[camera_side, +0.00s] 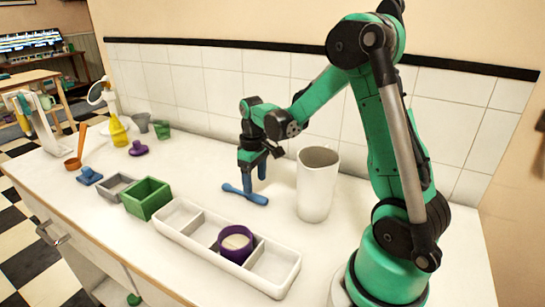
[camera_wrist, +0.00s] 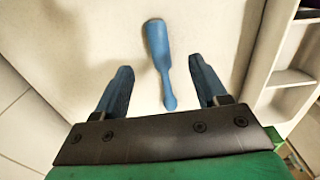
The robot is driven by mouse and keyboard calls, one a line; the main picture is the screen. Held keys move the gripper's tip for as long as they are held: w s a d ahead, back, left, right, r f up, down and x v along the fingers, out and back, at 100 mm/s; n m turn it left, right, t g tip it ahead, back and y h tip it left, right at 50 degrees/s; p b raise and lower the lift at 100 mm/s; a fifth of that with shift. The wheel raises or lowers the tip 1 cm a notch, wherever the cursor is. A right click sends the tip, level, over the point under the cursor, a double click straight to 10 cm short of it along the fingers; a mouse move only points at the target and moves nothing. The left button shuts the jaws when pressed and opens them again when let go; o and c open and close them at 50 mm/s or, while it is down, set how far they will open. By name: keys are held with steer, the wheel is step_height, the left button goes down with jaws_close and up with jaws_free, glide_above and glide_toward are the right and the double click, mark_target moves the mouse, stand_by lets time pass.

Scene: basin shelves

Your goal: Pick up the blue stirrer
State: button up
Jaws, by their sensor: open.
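The blue stirrer (camera_side: 246,194) lies flat on the white counter in the side view, beside the divided white tray. In the wrist view the stirrer (camera_wrist: 160,62) lies lengthwise, with its thin handle end pointing toward the space between my fingers. My gripper (camera_side: 254,182) is above the counter, close to the stirrer, with its blue fingers pointing down. In the wrist view my gripper (camera_wrist: 160,80) is open, one finger on each side of the stirrer's line, with nothing held. The side view does not clearly show the height gap between fingertips and stirrer.
A tall white pitcher (camera_side: 316,186) stands right of my gripper. The divided white tray (camera_side: 174,236) holds a purple cup (camera_side: 236,246). A green box (camera_side: 147,198) and a grey box (camera_side: 115,190) are to the left. The tiled wall (camera_side: 215,88) is behind.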

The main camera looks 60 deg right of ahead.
mark_target(255, 194)
steer(key=shift+f, duration=2.15)
jaws_close()
